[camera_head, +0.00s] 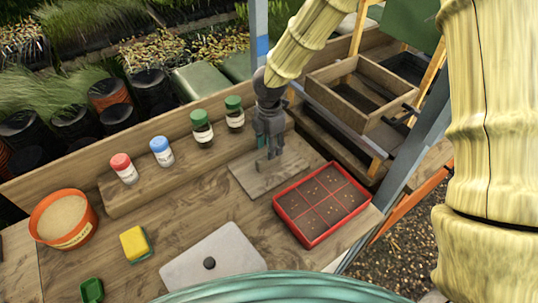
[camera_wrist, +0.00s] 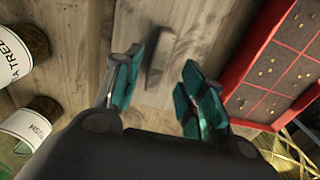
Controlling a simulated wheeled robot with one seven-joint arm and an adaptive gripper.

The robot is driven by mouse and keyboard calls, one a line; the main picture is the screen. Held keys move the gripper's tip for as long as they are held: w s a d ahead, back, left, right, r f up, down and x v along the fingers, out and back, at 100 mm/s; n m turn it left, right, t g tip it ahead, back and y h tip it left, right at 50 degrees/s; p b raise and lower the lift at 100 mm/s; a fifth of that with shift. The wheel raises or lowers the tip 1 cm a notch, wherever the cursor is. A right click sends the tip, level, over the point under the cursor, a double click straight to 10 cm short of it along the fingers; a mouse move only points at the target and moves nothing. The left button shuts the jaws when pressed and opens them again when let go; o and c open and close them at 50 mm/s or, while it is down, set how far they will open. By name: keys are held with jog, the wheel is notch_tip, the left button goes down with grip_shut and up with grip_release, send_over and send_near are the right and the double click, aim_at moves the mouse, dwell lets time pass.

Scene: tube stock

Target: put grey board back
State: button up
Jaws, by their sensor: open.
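A flat grey-brown board (camera_head: 291,171) with an upright bar handle lies on the wooden bench, left of the red seed tray. My gripper (camera_head: 270,150) points down over this board, and its fingers are open. In the wrist view the handle (camera_wrist: 168,58) shows between the spread fingertips (camera_wrist: 162,65), with gaps on both sides. I cannot tell how far the fingertips reach down beside it. A pale grey plate (camera_head: 228,245) with a black knob lies flat at the front of the bench, partly cut off by my own body.
The red tray (camera_head: 308,236) of soil sits close right of the board. Several capped bottles (camera_head: 161,152) stand on a wooden ledge at the back. An orange tub (camera_head: 44,207) and a yellow sponge (camera_head: 132,241) are at left. A wooden box (camera_head: 391,134) stands at back right.

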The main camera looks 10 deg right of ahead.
notch_tip(320, 180, up, 7)
jog(key=b, duration=0.1)
jog(key=shift+f, duration=0.2)
